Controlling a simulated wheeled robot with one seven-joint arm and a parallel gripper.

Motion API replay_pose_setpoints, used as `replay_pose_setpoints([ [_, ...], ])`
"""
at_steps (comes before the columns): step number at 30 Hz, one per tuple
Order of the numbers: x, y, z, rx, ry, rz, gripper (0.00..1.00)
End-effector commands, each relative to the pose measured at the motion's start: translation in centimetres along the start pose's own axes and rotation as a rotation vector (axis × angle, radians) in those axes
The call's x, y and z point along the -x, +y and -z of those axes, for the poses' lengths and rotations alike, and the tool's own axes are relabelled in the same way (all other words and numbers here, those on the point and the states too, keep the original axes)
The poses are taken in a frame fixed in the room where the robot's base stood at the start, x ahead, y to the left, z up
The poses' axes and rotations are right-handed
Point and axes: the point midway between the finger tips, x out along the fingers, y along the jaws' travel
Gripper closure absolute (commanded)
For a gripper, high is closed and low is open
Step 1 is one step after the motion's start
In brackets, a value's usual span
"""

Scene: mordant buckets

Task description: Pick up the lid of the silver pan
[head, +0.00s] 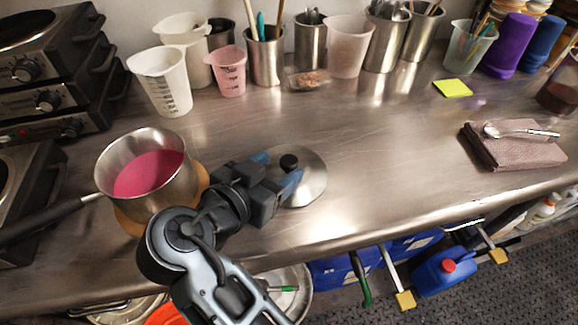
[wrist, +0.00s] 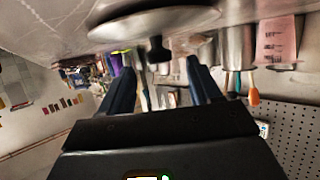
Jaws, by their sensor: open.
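The silver lid (head: 312,182) lies on the steel counter, right of the silver pan, with its black knob (head: 289,162) up. My gripper (head: 280,168) is low at the lid's left side, its fingers pointing toward the knob. In the wrist view the lid (wrist: 150,22) is at the top, and the knob (wrist: 157,50) shows between the open fingers (wrist: 158,72), just beyond their tips. Whether the fingers touch the knob cannot be told. The silver pan (head: 118,142) holds pink liquid and stands uncovered on a wooden round, its handle pointing left.
Measuring jugs (head: 162,82) and steel utensil pots (head: 265,58) line the back. Black hot plates (head: 50,60) stand at the left. A folded brown cloth (head: 510,150) with a spoon lies at the right. The counter's middle is clear. Its front edge is near my arm.

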Motion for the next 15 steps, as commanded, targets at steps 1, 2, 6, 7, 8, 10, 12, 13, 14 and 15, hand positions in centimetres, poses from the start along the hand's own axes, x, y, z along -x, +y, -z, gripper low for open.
replay_pose_setpoints([
  [1, -0.7, 0.1, 0.1, 0.002, -0.001, -0.004, 0.37],
  [2, -1.1, 0.1, 0.1, 0.002, 0.0, -0.003, 0.37],
  [6, -2.4, 0.1, 0.1, 0.001, 0.0, -0.002, 0.37],
  [7, -2.5, 0.1, 0.0, 0.001, 0.0, -0.002, 0.37],
  [8, -2.6, 0.1, 0.0, 0.001, 0.0, -0.001, 0.37],
  [10, -2.6, 0.1, 0.0, 0.0, 0.0, -0.001, 0.37],
  [12, -2.6, 0.1, 0.0, 0.0, 0.0, -0.001, 0.37],
  [13, -2.6, 0.1, 0.0, 0.0, 0.0, -0.001, 0.37],
  [14, -2.6, 0.1, 0.0, 0.0, 0.0, -0.001, 0.37],
  [15, -2.6, 0.1, 0.0, 0.0, 0.0, -0.001, 0.41],
])
